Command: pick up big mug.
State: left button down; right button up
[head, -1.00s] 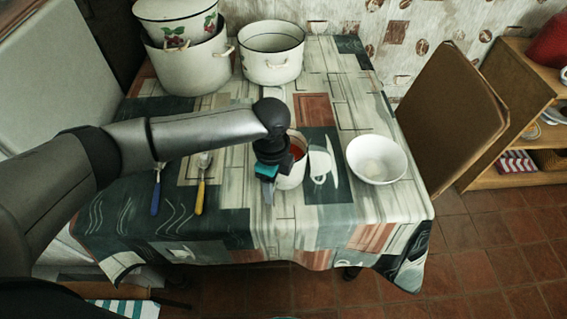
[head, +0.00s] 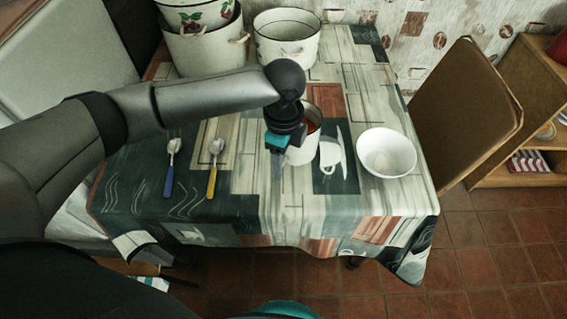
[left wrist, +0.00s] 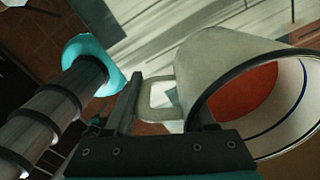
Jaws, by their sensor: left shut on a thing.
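The big mug (head: 305,149) is white with a dark rim and a red-orange inside, partly hidden in the head view by my left gripper (head: 278,160). In the left wrist view the mug (left wrist: 215,65) fills the right side, its mouth toward the lower right. Its squarish handle (left wrist: 174,108) lies between the fingers of my left gripper (left wrist: 160,108), which is shut on it. The mug seems to be slightly above the table, but the gap under it is not clear. My right gripper is not in view.
The patterned tablecloth (head: 245,185) has printed cups. A white bowl (head: 386,153) stands right of the mug. A blue-handled spoon (head: 169,180) and a yellow-handled spoon (head: 212,180) lie left. Large enamel pots (head: 287,48) (head: 200,52) stand behind. A chair (head: 465,110) is at right.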

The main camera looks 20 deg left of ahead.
pick_arm(q)
notch_tip(320, 180, up, 14)
jog(key=p, duration=0.3)
jog(key=shift+w, duration=0.1)
jog(key=shift+r, duration=0.1)
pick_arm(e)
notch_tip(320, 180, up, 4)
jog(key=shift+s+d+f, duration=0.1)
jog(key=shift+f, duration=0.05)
